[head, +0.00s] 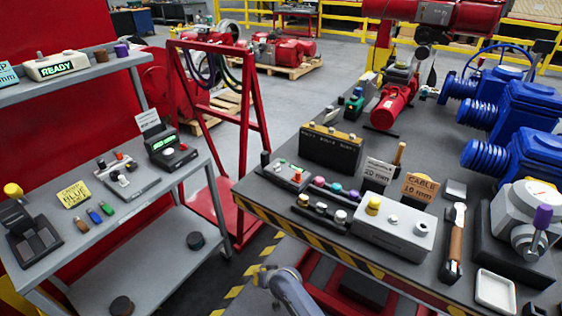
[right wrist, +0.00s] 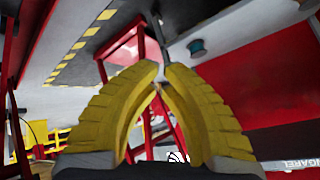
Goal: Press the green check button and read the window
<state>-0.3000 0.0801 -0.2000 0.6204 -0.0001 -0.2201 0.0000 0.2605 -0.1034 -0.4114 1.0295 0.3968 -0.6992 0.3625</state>
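A black tester (head: 172,150) with a slanted, lit green window stands on the grey cart at the left in the head view. The window's text is too small to read, and a pale button shows below it. A pale box (head: 62,66) on the shelf above has a window reading "READY" in green. A small dark box (head: 284,177) with green and red buttons is on the right table's near left corner. I cannot tell which is the check button. My right gripper (right wrist: 161,72) has yellow fingers drawn together at the tips, with nothing between them. My left gripper is not in view.
The grey cart (head: 150,215) also holds colored pieces and a yellow card (head: 74,194). A red frame (head: 225,130) stands between cart and table. The right table (head: 395,272) is crowded with a pale button box (head: 394,229), sign cards, and blue actuators (head: 525,155).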

